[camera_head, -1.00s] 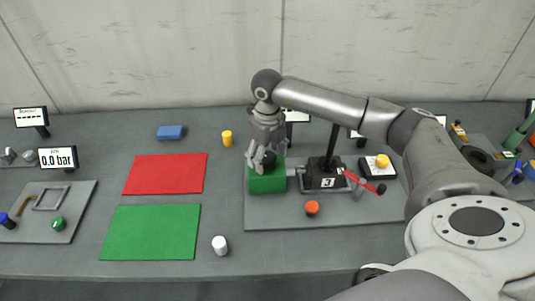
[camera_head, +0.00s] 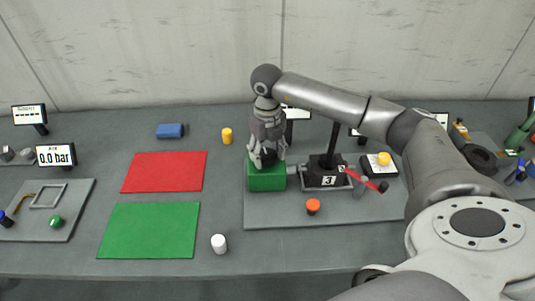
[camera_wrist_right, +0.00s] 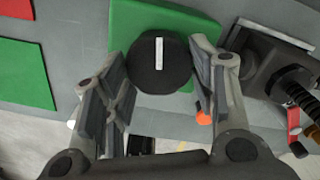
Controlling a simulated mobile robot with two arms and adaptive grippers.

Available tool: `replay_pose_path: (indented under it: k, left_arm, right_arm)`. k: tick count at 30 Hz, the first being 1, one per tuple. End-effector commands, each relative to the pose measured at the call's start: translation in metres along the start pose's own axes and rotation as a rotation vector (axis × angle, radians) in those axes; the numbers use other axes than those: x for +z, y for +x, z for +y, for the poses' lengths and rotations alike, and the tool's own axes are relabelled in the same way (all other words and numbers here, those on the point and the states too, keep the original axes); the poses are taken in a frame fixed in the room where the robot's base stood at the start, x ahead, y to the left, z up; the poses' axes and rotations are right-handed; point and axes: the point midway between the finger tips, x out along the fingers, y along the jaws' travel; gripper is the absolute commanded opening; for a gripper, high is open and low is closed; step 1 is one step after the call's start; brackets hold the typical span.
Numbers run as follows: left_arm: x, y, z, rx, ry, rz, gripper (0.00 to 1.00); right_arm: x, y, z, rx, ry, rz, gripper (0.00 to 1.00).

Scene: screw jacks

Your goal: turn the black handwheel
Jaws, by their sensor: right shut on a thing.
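The black handwheel (camera_wrist_right: 158,62) is a round black knob with a white mark on its top. It sits on a green block (camera_wrist_right: 128,20), which also shows in the head view (camera_head: 267,181) at the left end of a grey plate. My right gripper (camera_head: 266,163) reaches down over the block from above. In the right wrist view its two fingers (camera_wrist_right: 155,85) stand on either side of the wheel, closed on it. In the head view the fingers hide most of the wheel. My left gripper is in neither view.
Right of the block is a black screw jack (camera_head: 325,172) with a red lever (camera_head: 366,179). An orange knob (camera_head: 313,206) is in front.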

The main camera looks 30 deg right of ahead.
Motion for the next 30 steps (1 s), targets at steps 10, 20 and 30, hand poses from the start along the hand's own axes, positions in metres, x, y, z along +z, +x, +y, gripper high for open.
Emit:
replay_pose_path:
  k: [10,20,30]
  left_arm:
    - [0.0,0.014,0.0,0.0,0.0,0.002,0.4]
    - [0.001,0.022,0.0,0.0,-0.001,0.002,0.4]
    - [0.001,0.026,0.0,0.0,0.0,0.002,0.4]
  right_arm:
    - [0.001,0.001,0.001,-0.001,0.329,-0.002,0.28]
    - [0.002,0.0,0.003,0.0,0.643,-0.002,0.28]
    - [0.003,-0.001,0.003,0.0,0.966,-0.003,0.28]
